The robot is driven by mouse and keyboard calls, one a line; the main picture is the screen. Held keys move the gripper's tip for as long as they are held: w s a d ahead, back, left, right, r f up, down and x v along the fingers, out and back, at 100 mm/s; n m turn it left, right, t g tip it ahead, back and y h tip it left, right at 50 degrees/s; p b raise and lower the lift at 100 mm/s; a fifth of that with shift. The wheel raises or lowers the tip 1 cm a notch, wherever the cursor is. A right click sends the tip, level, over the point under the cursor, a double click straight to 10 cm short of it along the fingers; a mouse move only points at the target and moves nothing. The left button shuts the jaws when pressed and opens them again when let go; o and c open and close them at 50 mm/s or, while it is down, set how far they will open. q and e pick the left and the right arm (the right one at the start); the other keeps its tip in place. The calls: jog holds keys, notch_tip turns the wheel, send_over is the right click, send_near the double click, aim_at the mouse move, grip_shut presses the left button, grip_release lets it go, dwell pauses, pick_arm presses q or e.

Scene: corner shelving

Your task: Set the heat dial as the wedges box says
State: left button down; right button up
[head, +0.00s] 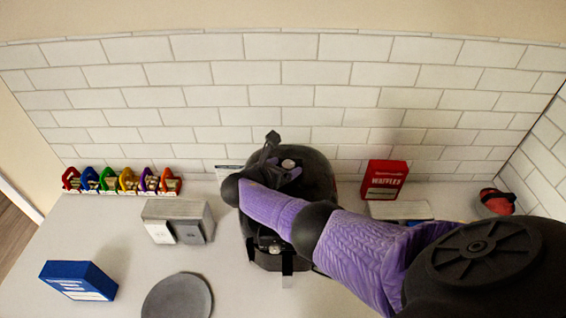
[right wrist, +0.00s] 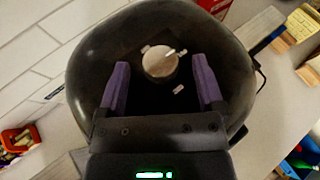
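The heat dial (right wrist: 160,62) is a pale round knob with a light pointer toward the upper right, on top of a glossy black rounded appliance (right wrist: 90,75). In the head view the dial (head: 289,164) shows on the appliance (head: 322,178) by the tiled wall. My right gripper (right wrist: 160,66) is open, its purple fingers on either side of the dial; contact cannot be told. It also shows in the head view (head: 283,172). No box is readable as wedges; a blue box (head: 77,281) has illegible print. My left gripper is out of view.
A red box marked WAFFLES (head: 384,182) stands right of the appliance. A grey two-part unit (head: 178,221) and a grey round plate (head: 177,298) are to the left. Several coloured items (head: 122,181) line the wall. A red object (head: 497,201) lies far right.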

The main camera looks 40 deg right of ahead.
jog(key=p+v, duration=0.2)
jog(key=v, duration=0.8)
jog(key=shift+p, duration=0.3)
